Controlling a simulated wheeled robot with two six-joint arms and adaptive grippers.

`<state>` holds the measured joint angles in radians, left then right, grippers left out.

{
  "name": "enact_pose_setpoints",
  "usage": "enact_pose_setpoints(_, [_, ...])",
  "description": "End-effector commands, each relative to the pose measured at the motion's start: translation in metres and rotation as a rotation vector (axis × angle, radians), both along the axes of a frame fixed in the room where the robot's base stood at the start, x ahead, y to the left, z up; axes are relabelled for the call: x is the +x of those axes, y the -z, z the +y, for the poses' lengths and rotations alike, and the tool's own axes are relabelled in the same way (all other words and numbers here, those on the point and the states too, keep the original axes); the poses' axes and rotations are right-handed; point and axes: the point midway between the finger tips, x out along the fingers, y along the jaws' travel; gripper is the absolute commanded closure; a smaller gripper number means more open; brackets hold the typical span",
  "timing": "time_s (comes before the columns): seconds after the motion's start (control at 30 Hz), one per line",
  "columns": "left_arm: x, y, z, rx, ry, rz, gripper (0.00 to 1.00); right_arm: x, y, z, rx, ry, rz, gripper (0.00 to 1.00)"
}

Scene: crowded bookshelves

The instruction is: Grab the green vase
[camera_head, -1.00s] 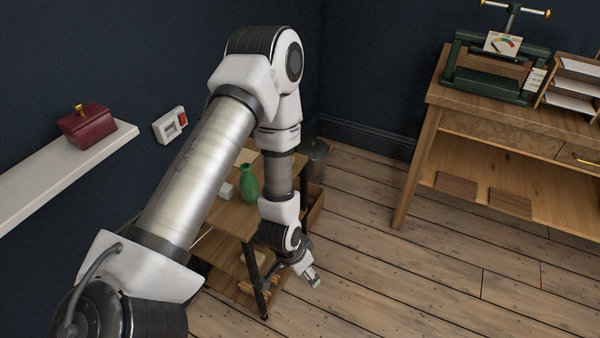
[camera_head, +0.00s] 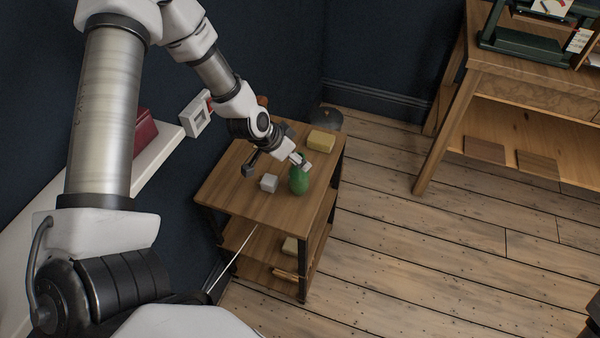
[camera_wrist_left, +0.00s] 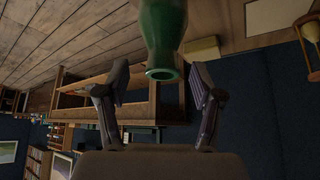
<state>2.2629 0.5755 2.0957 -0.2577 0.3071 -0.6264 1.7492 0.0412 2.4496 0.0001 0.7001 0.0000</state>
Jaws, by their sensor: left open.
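The green vase (camera_head: 299,181) stands upright near the right edge of the small wooden side table's top (camera_head: 245,200). My left gripper (camera_head: 276,166) is at the vase's neck height, just left of and behind it, with one finger overlapping the vase's top in the head view. In the left wrist view the vase (camera_wrist_left: 163,35) hangs in from the top, its mouth between the two spread fingers of the left gripper (camera_wrist_left: 157,90). The gripper is open and not closed on the vase. Whether a finger touches the vase cannot be told. My right gripper is not in view.
A wall shelf with a dark red box (camera_head: 146,127) is at the left. A wooden workbench (camera_head: 480,75) stands at the right, with clear floor between.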

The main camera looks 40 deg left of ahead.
Motion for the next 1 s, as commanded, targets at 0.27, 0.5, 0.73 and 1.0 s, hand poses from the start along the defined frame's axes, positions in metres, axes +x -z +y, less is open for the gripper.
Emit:
enact_pose_setpoints(0.27, [0.024,0.037,-0.009,0.002,0.0,0.0,0.33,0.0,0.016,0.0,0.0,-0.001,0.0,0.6])
enact_pose_setpoints(0.5, [0.026,0.037,-0.01,-0.001,-0.002,0.0,0.37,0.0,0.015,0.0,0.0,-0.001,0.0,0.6])
enact_pose_setpoints(0.73, [0.025,0.038,-0.009,-0.001,-0.002,0.001,1.0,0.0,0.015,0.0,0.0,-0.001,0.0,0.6])
enact_pose_setpoints(1.0, [0.025,0.038,-0.01,-0.001,-0.002,0.004,1.0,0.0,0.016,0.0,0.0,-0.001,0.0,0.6])
